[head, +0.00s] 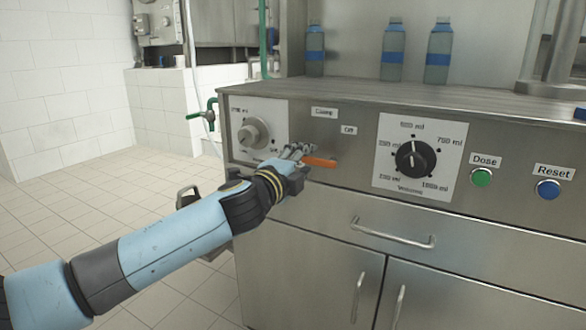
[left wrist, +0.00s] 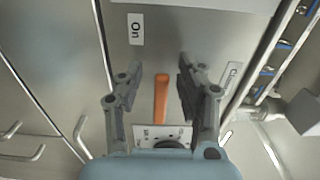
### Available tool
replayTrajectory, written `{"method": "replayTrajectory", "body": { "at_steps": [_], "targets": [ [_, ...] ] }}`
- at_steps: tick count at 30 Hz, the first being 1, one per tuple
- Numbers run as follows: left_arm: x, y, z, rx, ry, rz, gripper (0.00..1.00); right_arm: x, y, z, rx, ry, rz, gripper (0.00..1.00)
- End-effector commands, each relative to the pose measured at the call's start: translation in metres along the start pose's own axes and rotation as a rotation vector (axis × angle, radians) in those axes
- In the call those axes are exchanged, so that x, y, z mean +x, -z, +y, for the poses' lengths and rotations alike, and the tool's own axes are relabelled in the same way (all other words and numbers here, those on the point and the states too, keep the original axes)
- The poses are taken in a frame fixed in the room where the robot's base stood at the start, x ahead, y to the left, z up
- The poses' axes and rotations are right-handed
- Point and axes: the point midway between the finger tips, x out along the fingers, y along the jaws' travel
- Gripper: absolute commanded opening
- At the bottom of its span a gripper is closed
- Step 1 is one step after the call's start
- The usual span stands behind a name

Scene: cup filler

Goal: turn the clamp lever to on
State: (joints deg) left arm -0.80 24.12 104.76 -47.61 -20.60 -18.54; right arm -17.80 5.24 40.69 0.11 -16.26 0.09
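The orange clamp lever (head: 320,162) sticks out to the right, roughly level, on the steel front panel under the Clamp label (head: 324,112) and the Off label (head: 349,130). My left gripper (head: 298,152) is at the lever and hides its left end in the head view. In the left wrist view the lever (left wrist: 161,95) lies between the two fingers of my left gripper (left wrist: 159,84), which are open with a gap on each side. The On label (left wrist: 136,29) and the Clamp label (left wrist: 230,77) also show there. My right gripper is not in view.
A grey knob (head: 252,132) is left of the lever, and a black volume dial (head: 415,158) is right of it. Further right are the green Dose button (head: 481,177) and blue Reset button (head: 548,190). A drawer handle (head: 393,234) is below. Bottles (head: 393,50) stand on top.

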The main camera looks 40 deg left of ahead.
Motion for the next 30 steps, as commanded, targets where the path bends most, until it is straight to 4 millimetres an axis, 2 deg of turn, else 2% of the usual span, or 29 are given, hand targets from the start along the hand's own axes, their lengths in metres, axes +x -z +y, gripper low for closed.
{"method": "replayTrajectory", "body": {
  "at_steps": [9, 15, 21, 30],
  "targets": [
    [-0.067, 0.000, 0.002, 0.001, -0.004, 0.002, 0.38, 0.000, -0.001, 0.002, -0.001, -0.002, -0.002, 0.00],
    [-0.101, 0.000, 0.002, 0.001, -0.004, 0.000, 0.38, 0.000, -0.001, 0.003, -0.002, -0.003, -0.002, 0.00],
    [-0.113, 0.000, 0.001, 0.000, -0.001, -0.001, 0.38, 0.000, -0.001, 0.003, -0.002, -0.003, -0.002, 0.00],
    [-0.113, 0.000, 0.000, 0.000, -0.001, -0.001, 0.38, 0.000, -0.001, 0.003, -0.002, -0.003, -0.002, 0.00]
  ]
}}
